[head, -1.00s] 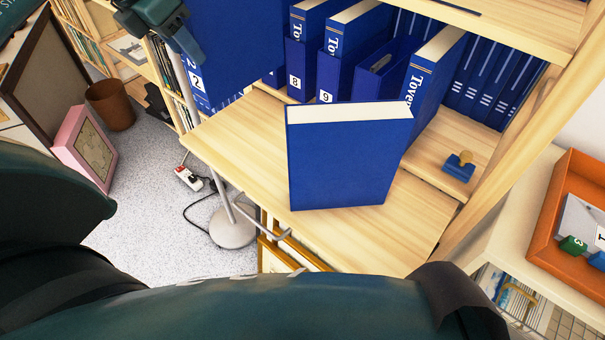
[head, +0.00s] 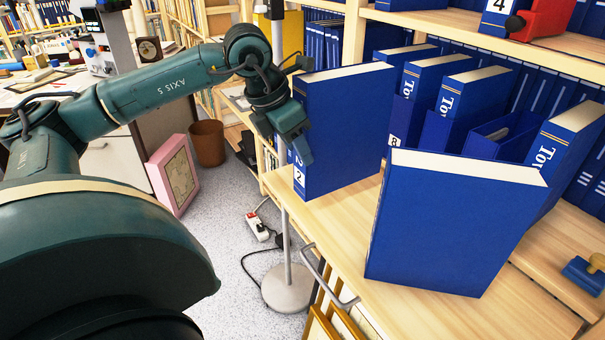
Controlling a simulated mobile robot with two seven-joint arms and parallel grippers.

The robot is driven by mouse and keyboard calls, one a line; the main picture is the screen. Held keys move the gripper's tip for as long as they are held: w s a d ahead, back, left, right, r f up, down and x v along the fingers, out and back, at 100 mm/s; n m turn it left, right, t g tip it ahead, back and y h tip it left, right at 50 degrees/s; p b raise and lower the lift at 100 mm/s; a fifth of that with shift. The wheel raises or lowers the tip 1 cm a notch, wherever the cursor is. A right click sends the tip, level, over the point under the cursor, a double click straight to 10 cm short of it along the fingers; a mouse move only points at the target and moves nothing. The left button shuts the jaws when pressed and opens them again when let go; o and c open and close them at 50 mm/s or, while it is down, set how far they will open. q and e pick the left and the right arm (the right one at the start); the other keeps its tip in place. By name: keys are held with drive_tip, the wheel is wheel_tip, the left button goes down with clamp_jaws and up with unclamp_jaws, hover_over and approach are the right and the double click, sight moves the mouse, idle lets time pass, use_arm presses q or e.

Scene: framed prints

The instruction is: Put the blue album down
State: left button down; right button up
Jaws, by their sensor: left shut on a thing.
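A thick blue album (head: 345,125) with a white "2" label low on its spine stands upright at the left part of the pale wooden shelf board (head: 345,215). My left gripper (head: 299,146) is shut on the album's left, spine-side edge. The album's lower edge looks at or just above the board; I cannot tell if it touches. My right gripper is out of view.
Another blue album (head: 455,220) stands upright in front, to the right. Blue binders (head: 460,95) in slipcases stand behind. A blue stamp (head: 585,272) with a wooden knob lies at right. A metal lamp stand (head: 287,290) is below the board's left edge.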

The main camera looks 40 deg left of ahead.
use_arm(q)
drive_tip(key=shift+w+f+b, duration=0.1)
drive_tip(key=shift+f+b, duration=0.3)
drive_tip(key=shift+f, duration=1.85)
drive_tip(key=c, duration=0.8)
unclamp_jaws()
drive_tip(key=shift+f, duration=0.15)
drive_tip(key=shift+o, duration=0.2)
drive_tip(key=p, duration=0.1)
approach(299, 172)
drive_tip(key=v, duration=0.4)
